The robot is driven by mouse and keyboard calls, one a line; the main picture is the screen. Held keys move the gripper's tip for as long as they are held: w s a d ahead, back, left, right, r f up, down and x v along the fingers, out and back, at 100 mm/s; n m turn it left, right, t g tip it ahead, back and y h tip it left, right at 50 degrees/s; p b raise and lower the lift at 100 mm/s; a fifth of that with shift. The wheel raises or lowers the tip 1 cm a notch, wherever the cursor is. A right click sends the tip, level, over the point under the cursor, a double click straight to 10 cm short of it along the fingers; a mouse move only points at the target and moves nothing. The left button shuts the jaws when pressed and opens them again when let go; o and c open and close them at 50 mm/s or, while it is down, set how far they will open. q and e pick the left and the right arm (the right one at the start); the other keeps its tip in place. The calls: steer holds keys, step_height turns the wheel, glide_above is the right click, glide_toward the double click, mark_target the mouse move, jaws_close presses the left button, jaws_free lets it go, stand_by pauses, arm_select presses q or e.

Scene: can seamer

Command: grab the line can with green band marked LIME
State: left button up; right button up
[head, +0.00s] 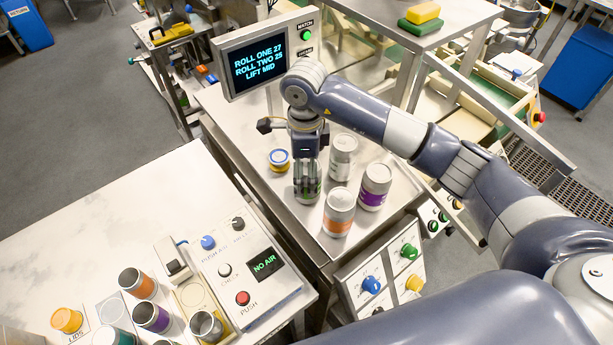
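A can with some green on it (307,197) stands on the metal table of the seamer, at the left of a small group of cans. Its LIME marking cannot be read, because my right gripper covers most of it. My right gripper (307,176) points straight down over this can, with its fingers at the can's upper part and sides. Whether the fingers press on the can or stand a little apart cannot be told. My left gripper is not in view.
Close by stand an orange-banded can (340,213), a purple-banded can (375,188) and a grey-banded can (343,157). A small blue and yellow round item (278,160) lies to the left. A display (263,57) stands behind. The left bench (110,215) holds more cans and a control box.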

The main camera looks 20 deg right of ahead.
steer(key=f, duration=0.1)
steer(key=f+p, duration=0.1)
steer(key=shift+s+d+f+p, duration=0.2)
steer(key=shift+s+f+p, duration=0.1)
steer(key=shift+f, duration=0.1)
steer(key=shift+w+f, duration=0.1)
steer(key=shift+f, duration=0.2)
steer(key=shift+w+f, duration=0.1)
steer(key=shift+c, duration=0.2)
steer(key=c, duration=1.4)
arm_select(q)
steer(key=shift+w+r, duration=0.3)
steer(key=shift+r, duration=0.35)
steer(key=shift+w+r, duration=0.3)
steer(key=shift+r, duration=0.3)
arm_select(e)
steer(key=shift+o, duration=0.2)
